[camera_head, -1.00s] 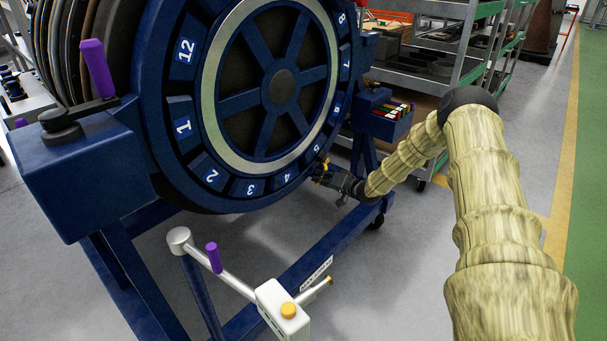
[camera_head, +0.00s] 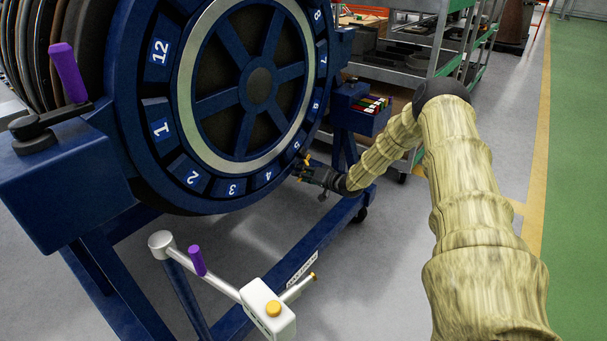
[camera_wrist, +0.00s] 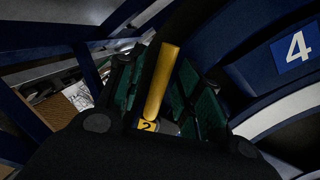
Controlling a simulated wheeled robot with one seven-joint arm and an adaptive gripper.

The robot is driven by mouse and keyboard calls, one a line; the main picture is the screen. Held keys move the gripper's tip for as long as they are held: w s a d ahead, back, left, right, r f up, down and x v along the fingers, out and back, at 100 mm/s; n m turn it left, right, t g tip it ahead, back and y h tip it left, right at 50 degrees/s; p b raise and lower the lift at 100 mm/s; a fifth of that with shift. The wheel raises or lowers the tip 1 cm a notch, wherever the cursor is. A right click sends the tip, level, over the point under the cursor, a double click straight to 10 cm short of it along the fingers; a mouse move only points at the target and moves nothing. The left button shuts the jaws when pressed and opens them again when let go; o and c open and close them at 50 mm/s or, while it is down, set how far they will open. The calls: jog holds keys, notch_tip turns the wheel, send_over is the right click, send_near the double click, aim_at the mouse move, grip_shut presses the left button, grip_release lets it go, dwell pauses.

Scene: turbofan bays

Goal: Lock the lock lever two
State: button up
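Lock lever two is a yellow bar (camera_wrist: 162,82) with a "2" on its lower end in the wrist view. It stands between the green-padded fingers of my gripper (camera_wrist: 165,95). The fingers look spread, with dark gaps beside the bar; contact is hard to judge in the dim light. In the head view my gripper (camera_head: 306,170) is at the lower right rim of the blue numbered ring (camera_head: 208,180), near numbers 4 and 5. A small bit of yellow (camera_head: 306,159) shows at its fingertips there.
The blue stand (camera_head: 300,275) carries the ring. Another purple handle (camera_head: 68,73) stands at left. A grey shelf rack (camera_head: 410,60) is behind. Floor at right is clear.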

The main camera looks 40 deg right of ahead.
jog(key=shift+s, duration=0.1)
jog(key=v, duration=1.1)
jog(key=shift+s+d, duration=0.2)
jog(key=shift+s, duration=0.2)
